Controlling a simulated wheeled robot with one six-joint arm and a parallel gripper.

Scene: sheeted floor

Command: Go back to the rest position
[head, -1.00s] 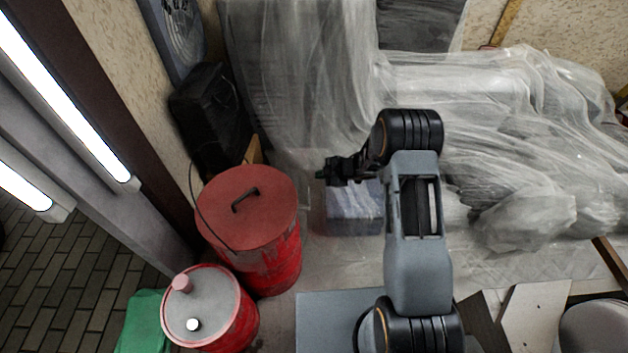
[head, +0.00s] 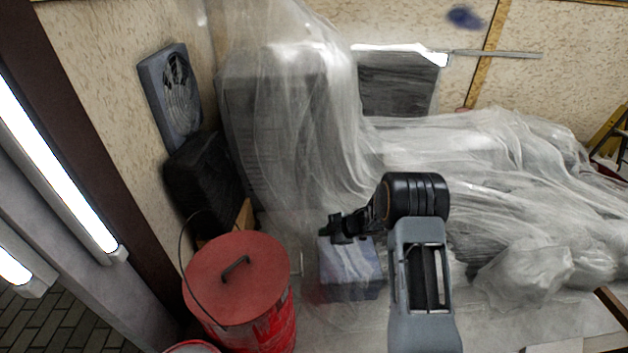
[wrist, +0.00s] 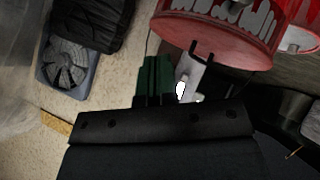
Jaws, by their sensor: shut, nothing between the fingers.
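My gripper (head: 334,229) is in the middle of the head view, at the end of my bent arm, pointing left. It is shut and holds nothing. In the picture it overlaps the top of a bluish box (head: 352,272) on the floor; I cannot tell the height between them. In the wrist view the dark gripper body fills the bottom. A green part and a pale part stick up from it, and their details are unclear.
A red drum (head: 240,285) with a lid handle stands left of my gripper. Behind it are a black case (head: 203,185) and a grey fan (head: 172,95) against the wall. Plastic sheeting (head: 480,150) covers bulky things behind and right.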

